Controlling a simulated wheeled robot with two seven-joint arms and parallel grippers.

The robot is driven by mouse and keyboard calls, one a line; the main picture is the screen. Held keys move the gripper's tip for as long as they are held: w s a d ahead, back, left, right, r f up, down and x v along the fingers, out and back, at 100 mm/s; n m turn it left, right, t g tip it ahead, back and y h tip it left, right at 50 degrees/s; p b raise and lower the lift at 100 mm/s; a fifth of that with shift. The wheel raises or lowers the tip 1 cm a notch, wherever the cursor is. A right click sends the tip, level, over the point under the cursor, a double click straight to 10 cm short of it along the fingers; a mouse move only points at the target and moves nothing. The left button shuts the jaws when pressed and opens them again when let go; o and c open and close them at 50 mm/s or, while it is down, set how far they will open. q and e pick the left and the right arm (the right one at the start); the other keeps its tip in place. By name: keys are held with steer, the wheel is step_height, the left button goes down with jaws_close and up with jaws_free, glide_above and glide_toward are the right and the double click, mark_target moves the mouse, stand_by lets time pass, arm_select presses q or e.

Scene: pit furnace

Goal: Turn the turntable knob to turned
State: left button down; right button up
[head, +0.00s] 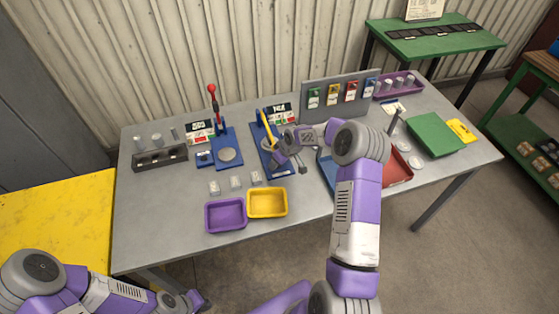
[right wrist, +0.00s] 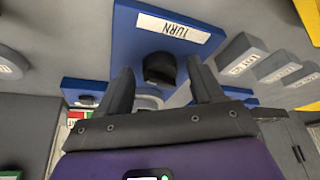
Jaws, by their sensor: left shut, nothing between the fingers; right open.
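The turntable is a blue base plate (head: 264,163) on the grey table; it also shows in the right wrist view (right wrist: 122,38) with an upside-down "TURN" label (right wrist: 174,27). A dark knob (right wrist: 159,68) stands on it, with part of a pale grey disc (right wrist: 148,99) visible beyond. My right gripper (head: 279,158) is over the plate; in the right wrist view its open fingers (right wrist: 161,75) stand either side of the knob, with gaps visible. Whether they touch it lower down I cannot tell. In the head view the gripper hides the knob. My left gripper (head: 196,302) is shut and empty, low at front left, away from the turntable.
A similar blue station with a red-knobbed lever (head: 212,93) stands left.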

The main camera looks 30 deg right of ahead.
steer(key=c, duration=1.1)
steer(key=shift+o, duration=0.2)
steer(key=shift+a+f+m+h+b, duration=0.15)
steer(key=shift+m+h+b, duration=0.25)
steer(key=shift+m+b, duration=1.1)
steer(key=shift+b, duration=0.1)
steer(key=o, duration=1.1)
steer(key=shift+r, duration=0.2)
steer(key=shift+c, duration=0.2)
steer(key=v, duration=0.7)
steer(key=shift+s+r+p, duration=0.2)
steer(key=shift+p, duration=0.15)
